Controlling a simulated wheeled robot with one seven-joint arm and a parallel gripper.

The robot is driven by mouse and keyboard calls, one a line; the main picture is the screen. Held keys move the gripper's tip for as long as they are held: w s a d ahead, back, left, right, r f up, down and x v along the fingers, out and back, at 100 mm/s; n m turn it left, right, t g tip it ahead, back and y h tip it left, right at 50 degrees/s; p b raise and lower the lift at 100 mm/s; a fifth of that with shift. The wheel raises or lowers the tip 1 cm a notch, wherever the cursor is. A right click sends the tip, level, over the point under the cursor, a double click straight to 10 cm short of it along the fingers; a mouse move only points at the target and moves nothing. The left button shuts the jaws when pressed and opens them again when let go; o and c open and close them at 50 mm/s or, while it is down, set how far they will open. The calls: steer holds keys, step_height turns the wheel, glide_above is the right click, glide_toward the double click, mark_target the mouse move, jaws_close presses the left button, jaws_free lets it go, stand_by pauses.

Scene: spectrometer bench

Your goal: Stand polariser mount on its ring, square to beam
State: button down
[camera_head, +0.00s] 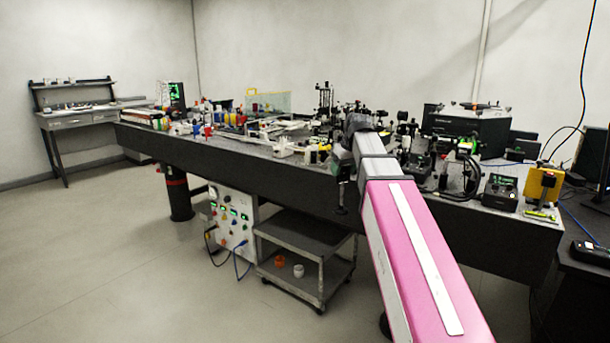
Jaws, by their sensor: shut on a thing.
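My arm reaches forward over the near edge of the optical bench (250,165). My gripper (342,178) shows small and dark at the arm's far end, pointing down at the bench's front edge. It is shut on a small dark thing (341,201), seen against the bench's dark side. I cannot make out its shape or tilt, or tell for sure that it is the polariser mount. I cannot pick out the ring or the beam line among the crowded optics; my arm hides part of the bench.
Several dark optic mounts (410,130) crowd the bench around my arm. A large black box (466,130) stands behind them at right. A yellow block (545,184) is near the right end. Below are a grey cart (305,235) and a white power unit (232,222). The floor at left is clear.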

steer(key=s+d+f+m+h, duration=0.1)
steer(key=d+f+m, duration=0.2)
steer(key=f, duration=0.6)
steer(key=s+d+f+m+h, duration=0.1)
steer(key=d+f+m, duration=0.15)
steer(key=f, duration=0.75)
steer(key=s+r+t, duration=0.1)
steer(key=s+r, duration=0.3)
steer(key=s, duration=0.4)
steer(key=shift+s, duration=0.15)
steer(key=shift+d, duration=0.15)
